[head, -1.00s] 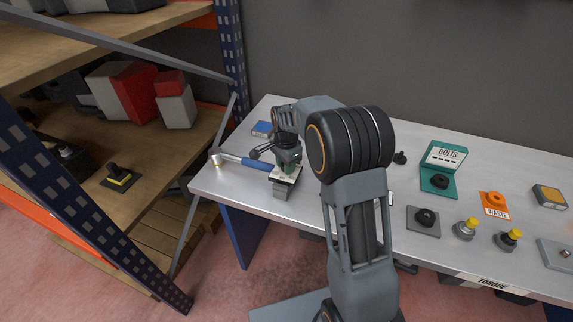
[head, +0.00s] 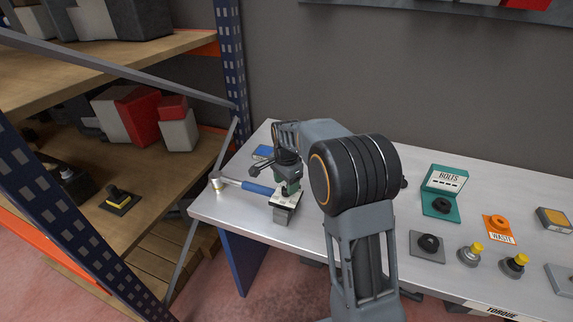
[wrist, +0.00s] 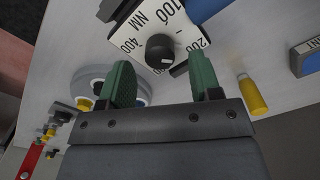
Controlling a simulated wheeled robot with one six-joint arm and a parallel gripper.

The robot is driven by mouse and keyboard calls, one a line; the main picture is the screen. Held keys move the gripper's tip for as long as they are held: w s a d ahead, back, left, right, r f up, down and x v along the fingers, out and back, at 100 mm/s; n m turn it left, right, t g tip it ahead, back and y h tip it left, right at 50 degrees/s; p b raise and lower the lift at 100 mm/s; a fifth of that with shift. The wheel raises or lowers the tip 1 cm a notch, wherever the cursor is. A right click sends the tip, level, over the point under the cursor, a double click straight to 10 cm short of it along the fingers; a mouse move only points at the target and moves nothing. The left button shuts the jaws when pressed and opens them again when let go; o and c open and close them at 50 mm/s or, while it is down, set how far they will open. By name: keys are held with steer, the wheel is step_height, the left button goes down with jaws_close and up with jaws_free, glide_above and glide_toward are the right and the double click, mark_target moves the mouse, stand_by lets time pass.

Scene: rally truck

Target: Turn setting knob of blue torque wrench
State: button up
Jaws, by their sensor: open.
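The blue torque wrench (head: 258,188) lies on the bench's left end, its silver head to the left and a setting unit with a white dial plate (head: 285,194) at its right end. In the wrist view the white dial (wrist: 128,30) carries 100, 200 and 400 NM marks and a black round setting knob (wrist: 160,50) with a pale pointer mark. Part of the blue handle (wrist: 207,8) shows at the top. My gripper (wrist: 162,78) is open, its two green pads apart, with the knob between and just beyond their tips. In the head view my gripper (head: 290,180) is over the dial, partly hidden by my arm.
A metal shelf rack (head: 228,60) rises close on the left.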

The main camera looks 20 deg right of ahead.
mark_target(289, 203)
step_height(289, 203, up, 11)
stand_by(0.4)
steer(key=s+f+n+t, duration=0.2)
steer(key=s+n, duration=0.4)
steer(key=s, duration=0.5)
steer(key=s+f+n+t, duration=0.1)
steer(key=s+n+t, duration=0.1)
steer(key=s+n, duration=0.5)
steer(key=shift+s+f+n, duration=0.3)
steer(key=shift+s+f, duration=0.1)
steer(key=shift+s, duration=2.15)
steer(key=shift+c, duration=0.2)
